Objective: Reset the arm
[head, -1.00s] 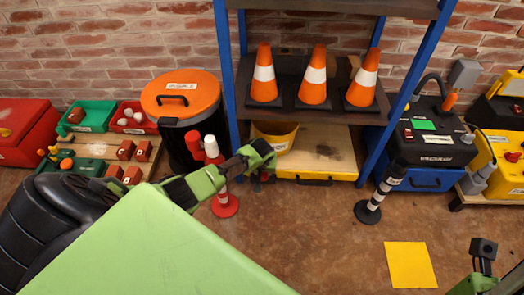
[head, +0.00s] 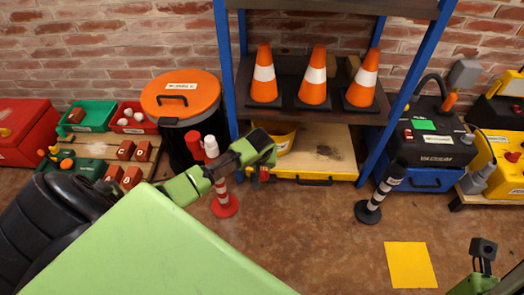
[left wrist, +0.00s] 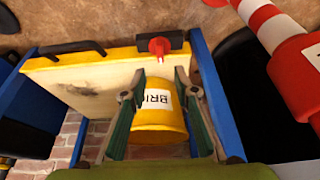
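My left gripper (head: 266,158) is open in front of the lower level of the blue-framed shelf. In the head view it covers part of a yellow bucket (head: 284,139). In the left wrist view the fingers of my left gripper (left wrist: 159,74) are spread, with the yellow bucket (left wrist: 165,122) showing between and beyond them. I cannot tell whether the fingers touch it. Nothing is clearly held. A small part of my right arm shows at the bottom right of the head view, with what appears to be its black gripper (head: 483,250); its finger state is unclear.
Three orange cones (head: 313,80) stand on the shelf's middle level. A black-white post (head: 374,195) stands right. Floor around a yellow square (head: 410,265) is mostly clear.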

